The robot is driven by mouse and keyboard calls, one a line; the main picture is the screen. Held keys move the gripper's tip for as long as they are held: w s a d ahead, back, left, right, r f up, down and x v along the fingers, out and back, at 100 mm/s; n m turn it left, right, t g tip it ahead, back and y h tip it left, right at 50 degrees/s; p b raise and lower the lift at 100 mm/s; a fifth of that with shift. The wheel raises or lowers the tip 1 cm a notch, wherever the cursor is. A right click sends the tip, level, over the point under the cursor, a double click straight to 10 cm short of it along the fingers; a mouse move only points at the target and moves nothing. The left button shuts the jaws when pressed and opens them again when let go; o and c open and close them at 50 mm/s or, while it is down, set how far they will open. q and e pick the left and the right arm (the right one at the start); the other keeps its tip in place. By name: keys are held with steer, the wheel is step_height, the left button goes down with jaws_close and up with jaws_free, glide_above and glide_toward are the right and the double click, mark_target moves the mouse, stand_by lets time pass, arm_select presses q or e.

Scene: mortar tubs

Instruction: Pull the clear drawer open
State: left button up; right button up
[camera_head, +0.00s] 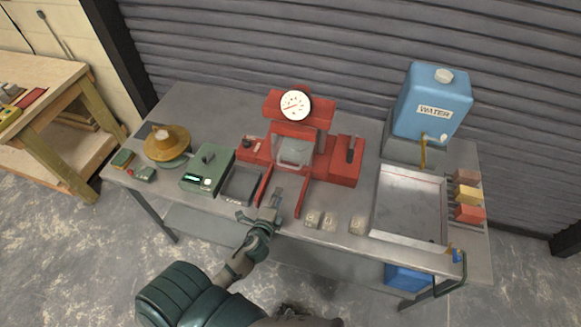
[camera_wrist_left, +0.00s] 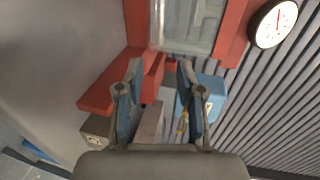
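The clear drawer (camera_head: 294,152) is a see-through grey box set in the red press under its round gauge. In the left wrist view the clear drawer (camera_wrist_left: 187,25) shows at the top, framed by red parts. My right gripper is not seen.
A green box (camera_head: 208,170) and a dark tray (camera_head: 241,185) stand left of the press. Several small pale blocks (camera_head: 330,221) lie at the table's front edge. A metal tray (camera_head: 410,205) and a blue water tank (camera_head: 433,98) are at the right.

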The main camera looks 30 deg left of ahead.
mark_target(291, 167)
arm_select(q)
steer(key=x, duration=1.5)
steer(key=shift+w+a+f, duration=0.1)
steer(key=shift+w+f, duration=0.05)
steer(key=shift+w, duration=0.1)
steer(key=shift+w+f, duration=0.1)
steer(key=shift+w, duration=0.5)
jaws_close()
